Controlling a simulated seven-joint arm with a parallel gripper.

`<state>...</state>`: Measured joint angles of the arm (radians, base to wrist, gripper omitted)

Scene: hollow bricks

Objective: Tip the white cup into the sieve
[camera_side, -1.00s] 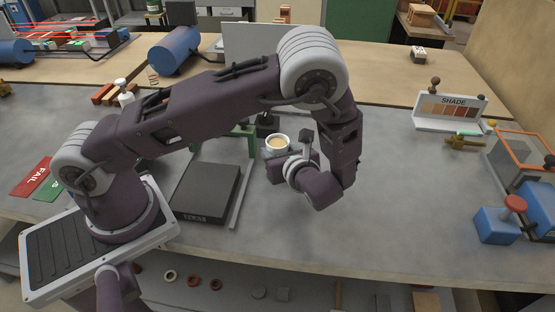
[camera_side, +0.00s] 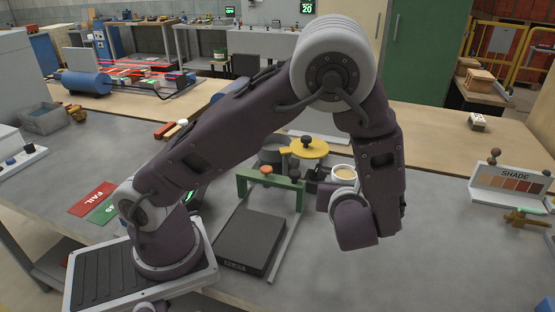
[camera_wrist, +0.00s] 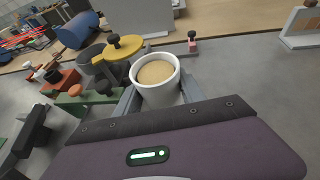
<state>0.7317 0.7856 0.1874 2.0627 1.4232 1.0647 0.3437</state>
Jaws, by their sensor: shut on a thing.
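The white cup (camera_side: 343,173) is held upright by my gripper (camera_side: 334,188), with a tan filling inside. In the wrist view my gripper (camera_wrist: 160,97) has a grey finger on each side of the cup (camera_wrist: 157,92), and the tan filling lies below the rim. To the cup's left stand a yellow disc with a black knob (camera_side: 310,152) and a dark grey round vessel (camera_side: 272,156). They also show in the wrist view as the yellow disc (camera_wrist: 120,52) and the grey vessel (camera_wrist: 92,68). I cannot tell for sure which part is the sieve.
A green frame (camera_side: 270,186) with an orange knob stands left of the cup, beside a black flat box (camera_side: 250,242). A shade card stand (camera_side: 508,188) is at the right. The grey bench is clear between my wrist and that stand.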

